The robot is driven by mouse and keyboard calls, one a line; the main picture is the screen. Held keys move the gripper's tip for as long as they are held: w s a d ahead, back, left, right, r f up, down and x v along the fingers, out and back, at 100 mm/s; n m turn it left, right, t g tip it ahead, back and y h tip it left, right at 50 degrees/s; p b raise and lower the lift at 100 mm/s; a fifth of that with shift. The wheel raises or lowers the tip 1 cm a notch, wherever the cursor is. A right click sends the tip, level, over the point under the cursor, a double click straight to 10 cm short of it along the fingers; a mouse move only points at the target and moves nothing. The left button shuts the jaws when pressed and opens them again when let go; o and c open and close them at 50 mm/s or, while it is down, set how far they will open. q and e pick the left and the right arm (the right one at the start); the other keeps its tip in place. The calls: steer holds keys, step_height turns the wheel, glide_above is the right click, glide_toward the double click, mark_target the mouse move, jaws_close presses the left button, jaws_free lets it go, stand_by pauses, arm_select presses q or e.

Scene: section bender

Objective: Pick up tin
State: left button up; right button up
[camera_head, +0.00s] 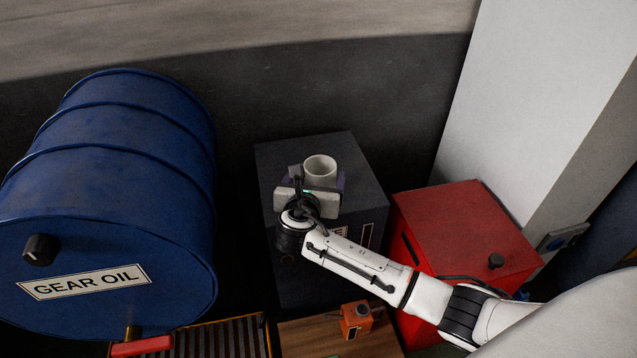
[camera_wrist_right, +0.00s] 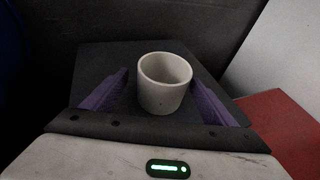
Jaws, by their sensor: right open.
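The tin is a pale grey open-topped cylinder (camera_head: 320,168) standing upright on top of a dark grey cabinet (camera_head: 350,148). In the right wrist view the tin (camera_wrist_right: 164,84) stands ahead of my right gripper (camera_wrist_right: 165,100), roughly midway between its purple fingers. The fingers are spread wide, with a gap on each side of the tin. In the head view my right gripper (camera_head: 318,183) is at the near side of the tin, and its palm partly hides the cabinet top. My left gripper is not in view.
A large blue gear oil drum (camera_head: 100,240) lies on the left. A red box (camera_head: 460,220) with a black knob stands right of the cabinet, beside a white pillar (camera_head: 530,90). A small orange object (camera_head: 356,318) sits on a wooden surface (camera_head: 310,340) below. A dark wall rises behind.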

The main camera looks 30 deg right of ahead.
mark_target(322, 169)
steer(key=shift+w+d+f, duration=0.3)
steer(key=shift+w+d, duration=0.15)
steer(key=shift+w, duration=0.05)
steer(key=b+x, duration=0.3)
steer(key=x, duration=0.1)
steer(key=shift+w+d+f, duration=0.1)
steer(key=shift+d, duration=0.15)
steer(key=shift+w+d, duration=0.15)
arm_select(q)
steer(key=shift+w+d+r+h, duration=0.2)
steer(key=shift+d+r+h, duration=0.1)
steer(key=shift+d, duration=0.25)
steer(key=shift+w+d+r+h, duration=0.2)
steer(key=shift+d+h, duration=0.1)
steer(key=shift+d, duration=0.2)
arm_select(e)
steer(key=c, duration=1.2)
